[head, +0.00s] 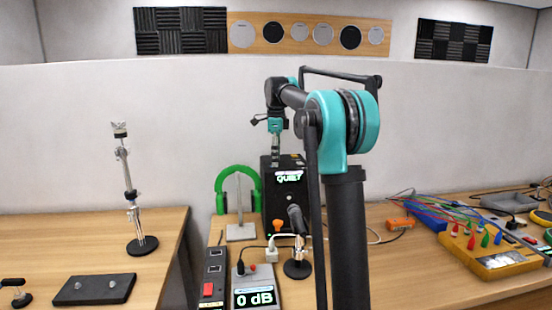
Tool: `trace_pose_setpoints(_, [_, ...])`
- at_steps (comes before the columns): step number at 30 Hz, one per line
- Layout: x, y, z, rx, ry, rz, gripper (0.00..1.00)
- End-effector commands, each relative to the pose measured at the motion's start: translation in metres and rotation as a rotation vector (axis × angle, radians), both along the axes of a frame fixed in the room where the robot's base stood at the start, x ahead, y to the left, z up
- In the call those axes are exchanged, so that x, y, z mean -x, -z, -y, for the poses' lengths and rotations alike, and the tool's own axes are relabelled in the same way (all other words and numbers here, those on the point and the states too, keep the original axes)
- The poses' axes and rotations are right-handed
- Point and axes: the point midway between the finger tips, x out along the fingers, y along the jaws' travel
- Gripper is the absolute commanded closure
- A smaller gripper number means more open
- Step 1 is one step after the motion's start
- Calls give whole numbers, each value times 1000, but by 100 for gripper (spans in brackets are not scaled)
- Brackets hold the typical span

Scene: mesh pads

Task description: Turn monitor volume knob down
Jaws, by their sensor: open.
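The black monitor (269,180) stands upright on the desk behind my arm, with a lit panel reading "QUIET" on its front. A small light dot shows below that panel. An orange knob-like part (278,225) shows low in front of the monitor's face; I cannot tell for sure that it is the volume knob. My gripper (275,161) hangs above the monitor's top left part, apart from the orange part. It is open and appears empty, though its fingers are small in this view. My arm hides the monitor's right side.
Green headphones (225,182) hang on a stand left of the monitor. A small microphone (296,218) on a round base stands in front of it. A meter reading "0 dB" (254,299) and a power strip (214,270) lie nearer. Cables and a yellow tray (497,270) lie right.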

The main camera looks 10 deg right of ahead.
Motion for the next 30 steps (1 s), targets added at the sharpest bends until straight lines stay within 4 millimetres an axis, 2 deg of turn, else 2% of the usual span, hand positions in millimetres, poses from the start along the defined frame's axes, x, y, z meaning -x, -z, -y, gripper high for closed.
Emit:
trace_pose_setpoints(7, [0,0,0,0,0,0,54])
trace_pose_setpoints(18, [0,0,0,0,0,0,100])
trace_pose_setpoints(30, [0,0,0,0,-67,0,100])
